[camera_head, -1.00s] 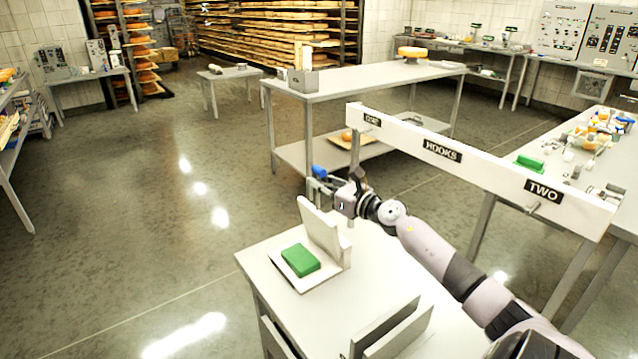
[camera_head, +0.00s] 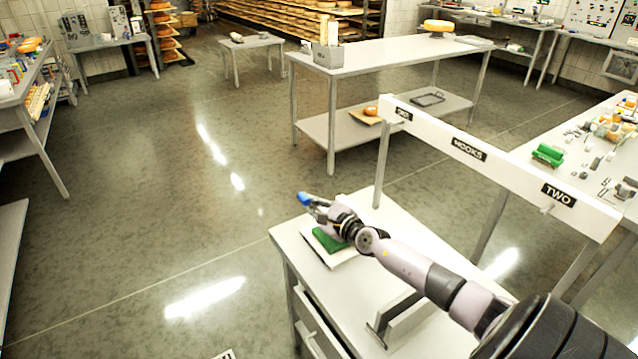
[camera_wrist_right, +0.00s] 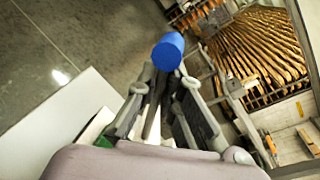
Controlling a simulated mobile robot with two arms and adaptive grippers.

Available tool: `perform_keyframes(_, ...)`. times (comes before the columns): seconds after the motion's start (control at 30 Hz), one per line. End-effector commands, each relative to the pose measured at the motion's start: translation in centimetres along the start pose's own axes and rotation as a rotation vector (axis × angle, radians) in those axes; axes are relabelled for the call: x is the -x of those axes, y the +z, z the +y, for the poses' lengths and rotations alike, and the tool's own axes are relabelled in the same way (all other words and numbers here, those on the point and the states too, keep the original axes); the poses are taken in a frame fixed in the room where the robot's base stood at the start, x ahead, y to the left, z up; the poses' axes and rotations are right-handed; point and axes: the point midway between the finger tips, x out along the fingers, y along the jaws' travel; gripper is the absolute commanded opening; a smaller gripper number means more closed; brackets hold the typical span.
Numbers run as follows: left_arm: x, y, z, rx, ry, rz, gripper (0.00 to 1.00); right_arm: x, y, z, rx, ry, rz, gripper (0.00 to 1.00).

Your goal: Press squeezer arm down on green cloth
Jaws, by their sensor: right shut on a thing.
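The green cloth (camera_head: 327,240) lies on the squeezer's pale base (camera_head: 345,257) on the near table. My right gripper (camera_head: 320,207) is above the cloth and hides part of it. It is shut on the squeezer arm, whose blue end (camera_head: 305,198) sticks out past the fingertips. In the right wrist view, the blue end (camera_wrist_right: 168,52) shows beyond the fingers, with a pale strip between them. The squeezer arm's board is mostly hidden by my gripper, so I cannot tell whether it touches the cloth. My left gripper is not in view.
A white beam (camera_head: 495,165) labelled HOOKS and TWO stands behind the near table (camera_head: 385,290). A pale upright holder (camera_head: 405,318) is at the table's front. A side table (camera_head: 610,160) with many small items is at right. Open floor lies to the left.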

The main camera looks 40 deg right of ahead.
Motion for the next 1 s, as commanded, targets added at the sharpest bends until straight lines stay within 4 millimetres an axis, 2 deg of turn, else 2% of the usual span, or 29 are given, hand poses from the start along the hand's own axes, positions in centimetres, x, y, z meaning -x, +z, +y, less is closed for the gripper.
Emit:
perform_keyframes(0.03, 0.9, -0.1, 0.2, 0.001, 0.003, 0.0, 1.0, -0.1, 0.3, 0.4, 0.026, 0.003, 0.006, 0.0)
perform_keyframes(0.13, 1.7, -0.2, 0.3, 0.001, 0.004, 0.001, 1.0, -0.3, 0.0, 1.7, 0.085, 0.001, 0.017, 0.0)
perform_keyframes(0.43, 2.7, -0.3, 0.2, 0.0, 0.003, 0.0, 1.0, -0.9, -0.9, 4.2, 0.202, -0.001, 0.04, 0.0)
perform_keyframes(1.0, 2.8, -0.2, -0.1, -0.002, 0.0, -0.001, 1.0, -1.0, -1.3, 4.8, 0.23, -0.003, 0.045, 0.0)
